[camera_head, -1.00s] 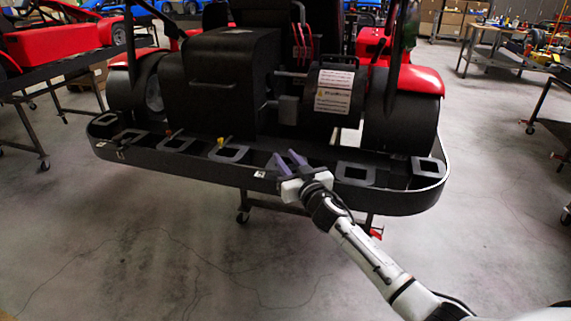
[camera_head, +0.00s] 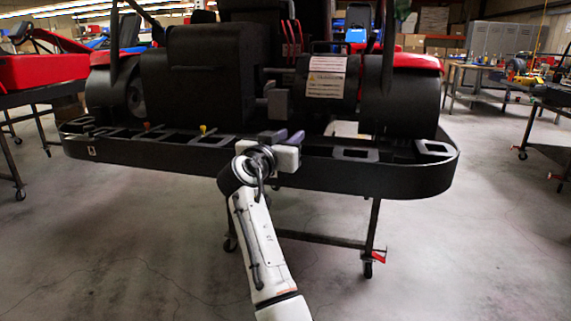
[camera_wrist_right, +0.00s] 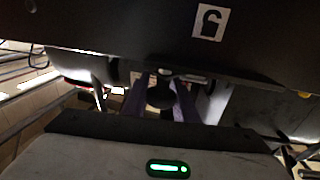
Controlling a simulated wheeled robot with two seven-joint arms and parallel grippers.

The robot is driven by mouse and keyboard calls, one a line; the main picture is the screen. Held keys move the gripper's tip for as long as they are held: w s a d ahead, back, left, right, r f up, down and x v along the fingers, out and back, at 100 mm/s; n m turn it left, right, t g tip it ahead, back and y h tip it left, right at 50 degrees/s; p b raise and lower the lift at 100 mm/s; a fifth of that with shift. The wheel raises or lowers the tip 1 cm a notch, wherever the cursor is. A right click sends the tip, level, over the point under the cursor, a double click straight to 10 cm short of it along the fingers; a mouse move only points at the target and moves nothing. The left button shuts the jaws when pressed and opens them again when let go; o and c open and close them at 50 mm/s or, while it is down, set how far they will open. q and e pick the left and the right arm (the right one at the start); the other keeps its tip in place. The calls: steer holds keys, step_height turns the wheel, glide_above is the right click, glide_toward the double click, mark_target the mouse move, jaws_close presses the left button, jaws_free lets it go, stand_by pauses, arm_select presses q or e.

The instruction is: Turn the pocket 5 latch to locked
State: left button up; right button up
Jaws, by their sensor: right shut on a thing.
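My right gripper (camera_head: 284,138) is at the front wall of the long black bumper tray (camera_head: 395,182) of the kart, right of its middle. In the right wrist view its purple fingers (camera_wrist_right: 161,98) close on a dark round latch knob (camera_wrist_right: 160,93). A white label with an open padlock (camera_wrist_right: 209,22) is on the dark wall by the knob. In the head view the gripper hides the latch and part of the pocket row. I cannot read a pocket number. My left gripper is not in view.
Square pocket frames (camera_head: 356,154) line the tray, with another at the right end (camera_head: 433,148). A yellow knob (camera_head: 203,130) stands further left. The black engine cover (camera_head: 212,80) rises behind. Stand legs (camera_head: 371,230) are below. The floor in front is clear.

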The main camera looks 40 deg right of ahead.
steer(key=m+g+b, duration=0.1)
steer(key=m+g+h+b, duration=0.1)
steer(key=shift+s+d+f+g, duration=0.15)
steer(key=shift+s+f+g, duration=0.05)
steer(key=shift+f+g, duration=0.1)
steer(key=shift+s+r+m+g+h+b, duration=0.2)
steer(key=shift+m+g+h+b, duration=0.15)
steer(key=shift+g+h, duration=0.2)
steer(key=m+g, duration=0.2)
steer(key=g, duration=0.1)
steer(key=shift+s+d+r+h, duration=0.15)
steer(key=shift+s+h, duration=0.1)
steer(key=shift+s, duration=0.05)
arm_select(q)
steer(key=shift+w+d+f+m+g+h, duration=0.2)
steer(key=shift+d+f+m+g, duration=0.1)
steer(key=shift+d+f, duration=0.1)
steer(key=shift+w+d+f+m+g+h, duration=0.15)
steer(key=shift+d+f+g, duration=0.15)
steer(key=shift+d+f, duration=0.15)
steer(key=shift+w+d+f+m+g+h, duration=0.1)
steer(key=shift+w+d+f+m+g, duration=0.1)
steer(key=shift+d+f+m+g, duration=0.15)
arm_select(e)
steer(key=shift+s+m+g, duration=0.2)
steer(key=shift+m+g, duration=0.35)
steer(key=shift+g, duration=0.5)
steer(key=shift+s+m+g, duration=0.1)
steer(key=shift+m+g, duration=0.2)
